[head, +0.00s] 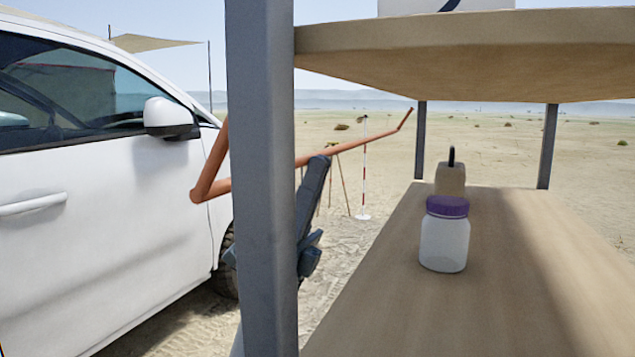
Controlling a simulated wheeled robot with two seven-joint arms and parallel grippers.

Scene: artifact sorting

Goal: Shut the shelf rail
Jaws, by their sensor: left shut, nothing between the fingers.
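The orange shelf rail (350,145) runs from a bent end on the left, behind the near grey post (262,180), to an upturned tip close to the far left post (420,140). It slopes up to the right along the shelf's left side. My left gripper (318,168) is dark grey and partly hidden by the near post. It is shut and empty, with its upper end at the rail; I cannot tell whether they touch. My right gripper is not in view.
On the lower shelf board (390,310) stand a white jar with a purple lid (445,240) and a tan bottle (450,180) behind it. The upper board (460,50) overhangs them. A white car (100,230) stands at left. A red-and-white pole (364,180) stands on the sand.

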